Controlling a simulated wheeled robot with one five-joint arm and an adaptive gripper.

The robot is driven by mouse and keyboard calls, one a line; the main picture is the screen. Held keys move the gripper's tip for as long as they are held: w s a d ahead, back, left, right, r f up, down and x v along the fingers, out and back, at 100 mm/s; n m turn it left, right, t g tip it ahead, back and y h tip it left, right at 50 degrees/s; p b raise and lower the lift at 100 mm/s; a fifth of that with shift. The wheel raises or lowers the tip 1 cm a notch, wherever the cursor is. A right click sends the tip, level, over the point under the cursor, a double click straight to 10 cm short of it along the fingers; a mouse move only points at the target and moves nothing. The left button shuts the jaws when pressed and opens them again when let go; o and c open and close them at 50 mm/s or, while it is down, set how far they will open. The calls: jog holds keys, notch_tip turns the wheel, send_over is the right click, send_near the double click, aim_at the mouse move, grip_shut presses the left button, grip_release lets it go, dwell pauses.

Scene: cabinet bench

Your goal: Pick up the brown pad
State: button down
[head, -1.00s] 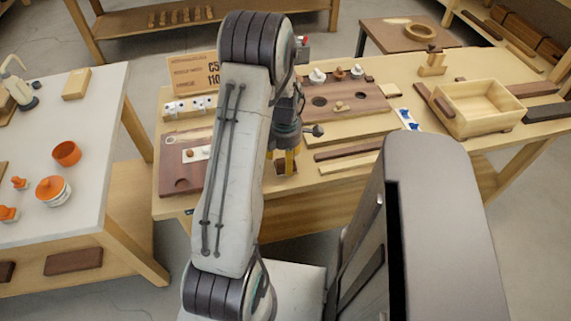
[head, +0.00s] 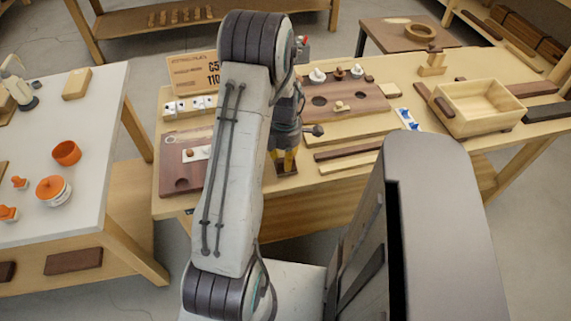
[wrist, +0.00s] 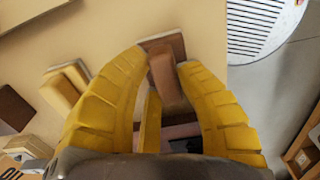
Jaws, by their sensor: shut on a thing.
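My gripper (wrist: 163,75) has its yellow fingers closed on the brown pad (wrist: 164,72), which sits between the fingertips in the wrist view. A flat brown part shows just beyond the fingertips, and I cannot tell whether it is one piece with what I grip. In the head view my gripper (head: 285,158) points down at the front edge of the wooden bench, with brown (head: 287,171) showing directly under the fingers. My arm hides part of the bench there. I cannot tell whether the pad is clear of the bench top.
A dark brown board (head: 180,170) lies left of my gripper and a board with round holes (head: 345,105) lies behind it. Long strips (head: 347,152) lie to the right. A wooden box (head: 478,105) stands farther right. A white table (head: 95,150) stands at left.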

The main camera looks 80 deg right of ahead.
notch_tip(320, 180, up, 4)
jog(key=shift+d+r, duration=0.1)
jog(key=s+a+r+b, duration=0.1)
jog(key=s+a+r, duration=0.5)
jog(key=s, duration=0.3)
jog(key=shift+s+a+r, duration=0.25)
jog(key=shift+a+r, duration=0.15)
jog(key=shift+a, duration=0.15)
jog(key=c, duration=1.4)
grip_release()
jog(key=shift+c, duration=0.2)
grip_shut()
